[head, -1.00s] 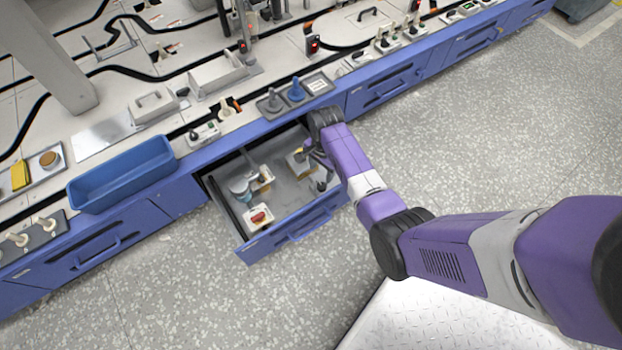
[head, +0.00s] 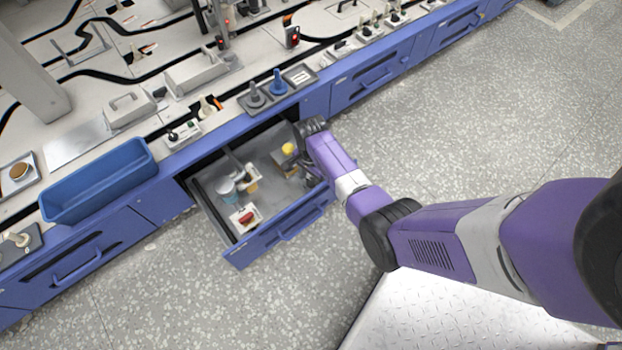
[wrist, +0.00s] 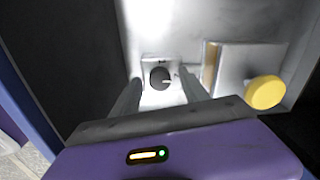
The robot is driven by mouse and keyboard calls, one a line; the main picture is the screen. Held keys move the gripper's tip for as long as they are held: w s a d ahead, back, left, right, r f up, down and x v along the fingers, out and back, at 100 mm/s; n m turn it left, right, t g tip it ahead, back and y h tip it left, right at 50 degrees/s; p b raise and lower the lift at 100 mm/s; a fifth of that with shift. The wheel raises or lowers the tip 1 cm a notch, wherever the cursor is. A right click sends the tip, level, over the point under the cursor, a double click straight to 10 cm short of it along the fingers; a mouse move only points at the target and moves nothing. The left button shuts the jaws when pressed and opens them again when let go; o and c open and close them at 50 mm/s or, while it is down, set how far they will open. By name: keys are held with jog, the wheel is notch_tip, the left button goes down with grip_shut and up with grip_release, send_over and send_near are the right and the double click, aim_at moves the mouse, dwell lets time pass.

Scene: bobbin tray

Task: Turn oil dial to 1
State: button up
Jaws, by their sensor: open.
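A small black round dial (wrist: 160,77) with a pale pointer mark sits on a white plate (wrist: 150,98) inside the open drawer. The pointer faces right in the wrist view. My gripper (wrist: 161,88) is open, with one finger to each side of the dial; contact cannot be told. In the head view my wrist reaches into the right side of the open blue drawer (head: 280,228), and the dial is not clearly visible there.
A block with a yellow knob (wrist: 265,92) stands right of the dial; the yellow knob also shows in the head view (head: 288,149). A red switch (head: 246,217) on a white base and a pale round container (head: 226,187) lie further left. Drawer walls surround my gripper.

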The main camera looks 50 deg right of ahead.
grip_shut()
